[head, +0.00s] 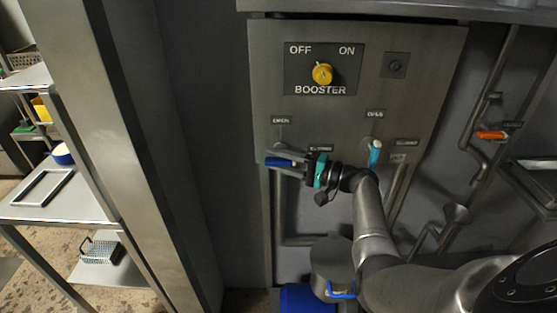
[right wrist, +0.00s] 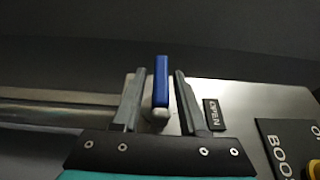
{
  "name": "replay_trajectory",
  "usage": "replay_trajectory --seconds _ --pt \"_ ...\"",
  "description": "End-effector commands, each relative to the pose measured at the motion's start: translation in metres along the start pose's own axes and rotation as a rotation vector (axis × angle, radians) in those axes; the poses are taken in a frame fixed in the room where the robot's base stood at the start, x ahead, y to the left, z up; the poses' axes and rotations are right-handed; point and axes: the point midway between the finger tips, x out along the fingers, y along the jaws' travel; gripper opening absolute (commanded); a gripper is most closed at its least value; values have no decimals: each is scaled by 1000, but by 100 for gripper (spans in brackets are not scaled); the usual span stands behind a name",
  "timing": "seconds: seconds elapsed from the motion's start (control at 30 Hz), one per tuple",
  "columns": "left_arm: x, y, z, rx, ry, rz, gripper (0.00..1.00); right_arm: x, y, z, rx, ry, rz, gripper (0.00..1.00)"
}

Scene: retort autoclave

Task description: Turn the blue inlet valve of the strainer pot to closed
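The blue lever (head: 279,162) is on the grey panel at the lower left, below a label that reads OPEN (head: 281,120). It lies about level, with its free end to the left. A second label (head: 320,148), partly hidden, is to its right. My right gripper (head: 288,162) reaches in from the right and is open around the lever. In the right wrist view the blue lever (right wrist: 160,82) stands between the two fingers (right wrist: 158,98), with a gap on each side. The OPEN label (right wrist: 213,113) is beside one finger. My left gripper is not in view.
A turquoise lever (head: 375,153) stands upright right of my gripper. A yellow booster knob (head: 322,74) is above. A grey pot (head: 333,262) is below my wrist. An orange-handled valve (head: 490,135) is on pipes at the right. A metal post (head: 110,120) and shelves are at the left.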

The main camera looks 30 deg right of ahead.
Motion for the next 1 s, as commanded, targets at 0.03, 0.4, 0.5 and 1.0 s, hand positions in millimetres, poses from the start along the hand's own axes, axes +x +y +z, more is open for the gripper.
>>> replay_trajectory --seconds 0.03,0.4,0.5,1.0 --pt "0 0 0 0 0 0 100 0 0 0 -1 1 0 49" --pt "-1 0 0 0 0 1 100 -8 0 -1 -2 4 2 50" --pt "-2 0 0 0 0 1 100 -23 0 -1 -2 4 5 50" --pt "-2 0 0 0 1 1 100 -133 0 -1 -2 2 4 50"
